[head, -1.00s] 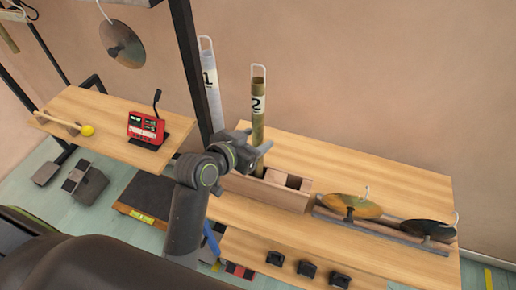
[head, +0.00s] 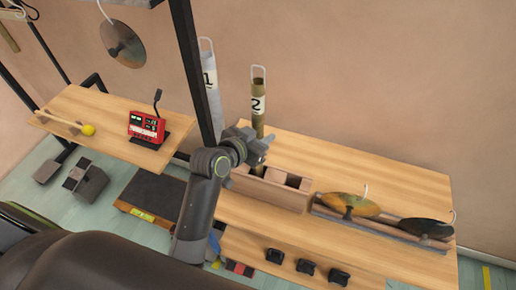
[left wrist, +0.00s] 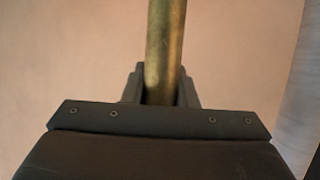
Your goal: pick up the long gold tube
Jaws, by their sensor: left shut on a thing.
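The long gold tube (head: 258,120) stands upright in the wooden box (head: 268,190) on the table, with a white label reading 2 and a loop at its top. My left gripper (head: 262,147) is shut on the tube's lower part, just above the box. In the left wrist view the gold tube (left wrist: 164,50) runs up between the two fingers (left wrist: 162,88). The tube's lower end is hidden by the gripper and box. My right gripper is not in view.
A pale tube labelled 1 (head: 209,85) stands close left, beside a dark post (head: 192,60). Cymbals (head: 347,204) lie right of the box. The red device (head: 146,127) is on the left table. The table behind the box is clear.

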